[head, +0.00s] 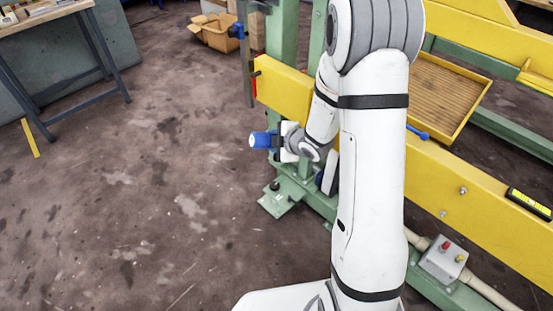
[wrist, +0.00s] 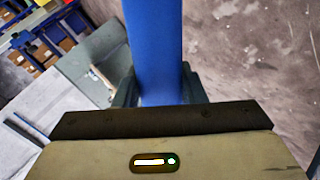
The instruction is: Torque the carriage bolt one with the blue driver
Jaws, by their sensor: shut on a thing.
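My gripper (head: 279,141) is shut on the blue driver (head: 261,140) and holds it out to the left, in front of the green frame near the yellow beam (head: 285,88). In the wrist view the blue driver (wrist: 154,45) stands between the two dark fingers (wrist: 158,90); its far end is outside the picture. Two small bolt heads show on the right part of the yellow beam, an upper one (head: 463,190) and a lower one (head: 442,212). I cannot tell which is carriage bolt one. My arm hides the middle of the beam.
A wooden tray (head: 478,83) with yellow edges sits behind the beam. A grey button box (head: 443,262) and a level (head: 530,203) are at the right. A workbench (head: 42,15) and cardboard box (head: 219,32) stand at the back. The floor at left is mostly clear.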

